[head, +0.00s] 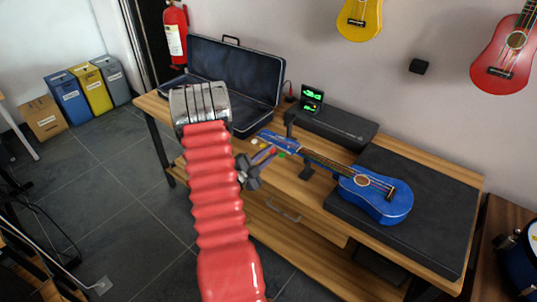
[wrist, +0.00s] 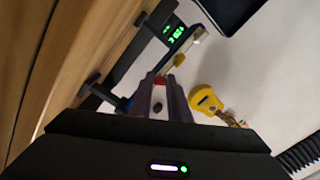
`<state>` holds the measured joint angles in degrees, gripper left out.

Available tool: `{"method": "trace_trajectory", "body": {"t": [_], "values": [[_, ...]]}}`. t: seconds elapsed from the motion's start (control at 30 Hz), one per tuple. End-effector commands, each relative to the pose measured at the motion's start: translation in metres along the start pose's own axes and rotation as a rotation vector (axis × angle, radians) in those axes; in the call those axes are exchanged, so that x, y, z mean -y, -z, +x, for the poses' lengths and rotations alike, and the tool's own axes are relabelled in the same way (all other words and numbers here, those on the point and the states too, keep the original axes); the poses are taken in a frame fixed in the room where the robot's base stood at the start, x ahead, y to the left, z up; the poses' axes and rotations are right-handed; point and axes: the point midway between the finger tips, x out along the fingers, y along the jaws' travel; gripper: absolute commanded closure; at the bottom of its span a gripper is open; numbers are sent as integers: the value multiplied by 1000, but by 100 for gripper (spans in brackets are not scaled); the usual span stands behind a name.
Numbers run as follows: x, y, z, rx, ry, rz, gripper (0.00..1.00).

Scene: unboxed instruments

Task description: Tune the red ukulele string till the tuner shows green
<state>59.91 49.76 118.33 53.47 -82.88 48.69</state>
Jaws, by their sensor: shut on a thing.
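The blue ukulele (head: 385,203) lies on the bench, with its headstock (head: 277,141) pointing left. My gripper (head: 264,158) is at the near edge of the headstock. In the wrist view, its two fingers (wrist: 161,82) are shut on a small red peg (wrist: 160,79), which lies between the tips and is partly hidden. A green peg (head: 281,155) shows just right of my gripper. The tuner (head: 312,98) stands behind the headstock with green marks lit on its dark screen; the green also shows in the wrist view (wrist: 177,34). The string itself is too small to make out.
An open dark case (head: 236,70) stands behind my arm on the bench. A long black box (head: 335,128) lies behind the neck. A dark mat (head: 440,215) is under the ukulele body. Yellow (head: 360,18) and red (head: 505,55) ukuleles hang on the wall.

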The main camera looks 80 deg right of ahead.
Motion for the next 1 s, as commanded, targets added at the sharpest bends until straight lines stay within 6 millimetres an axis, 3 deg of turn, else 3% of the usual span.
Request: {"method": "trace_trajectory", "body": {"t": [0.5, 1.0], "values": [[-2, 1, 0, -2, -3, 407, 100], [-2, 1, 0, -3, -3, 497, 100]]}}
